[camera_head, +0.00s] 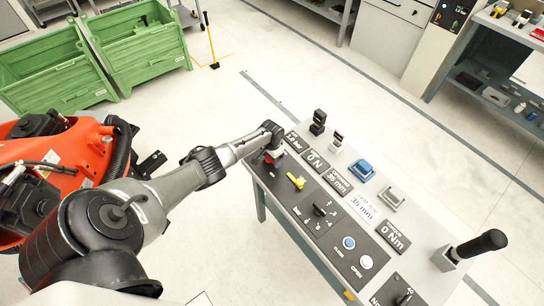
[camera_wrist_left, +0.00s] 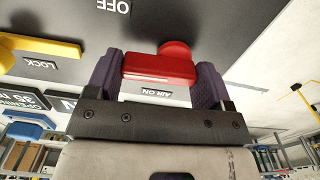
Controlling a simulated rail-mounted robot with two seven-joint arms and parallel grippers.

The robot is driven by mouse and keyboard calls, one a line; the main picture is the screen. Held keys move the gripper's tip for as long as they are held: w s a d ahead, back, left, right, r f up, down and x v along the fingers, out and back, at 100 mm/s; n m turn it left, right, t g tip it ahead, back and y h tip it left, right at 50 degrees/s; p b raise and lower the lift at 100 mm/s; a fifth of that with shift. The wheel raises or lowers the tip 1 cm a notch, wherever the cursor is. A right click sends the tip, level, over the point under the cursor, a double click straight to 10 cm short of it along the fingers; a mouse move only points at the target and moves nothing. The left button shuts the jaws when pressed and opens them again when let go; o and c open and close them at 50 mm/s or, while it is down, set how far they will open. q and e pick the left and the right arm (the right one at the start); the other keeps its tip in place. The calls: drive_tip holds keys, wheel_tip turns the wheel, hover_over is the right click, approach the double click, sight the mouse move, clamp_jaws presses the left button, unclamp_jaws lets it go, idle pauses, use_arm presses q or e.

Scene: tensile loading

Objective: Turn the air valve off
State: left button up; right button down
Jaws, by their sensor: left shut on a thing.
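The red air valve handle (camera_wrist_left: 160,66) is between the two dark purple finger pads of my left gripper (camera_wrist_left: 158,78), which is shut on it. The handle lies by the "AIR ON" label (camera_wrist_left: 157,93); the "OFF" label (camera_wrist_left: 108,4) is at the top of the left wrist view. In the head view my left gripper (camera_head: 270,150) is at the far left end of the control panel (camera_head: 330,235), with a little of the red valve (camera_head: 270,160) showing under it. The gripper hides most of the valve there. My right gripper is not in view.
A yellow lock lever (camera_head: 296,181) sits close to the valve, also in the left wrist view (camera_wrist_left: 35,45). A black knob (camera_head: 321,209), a blue button (camera_head: 348,242) and display plates are further along. A black-handled lever (camera_head: 480,245) stands at the right.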

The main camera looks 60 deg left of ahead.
use_arm(q)
drive_tip(key=shift+m, duration=0.4)
idle(0.3)
drive_tip(key=o, duration=0.9)
drive_tip(key=shift+r+p, duration=1.95)
drive_tip(key=shift+r, duration=5)
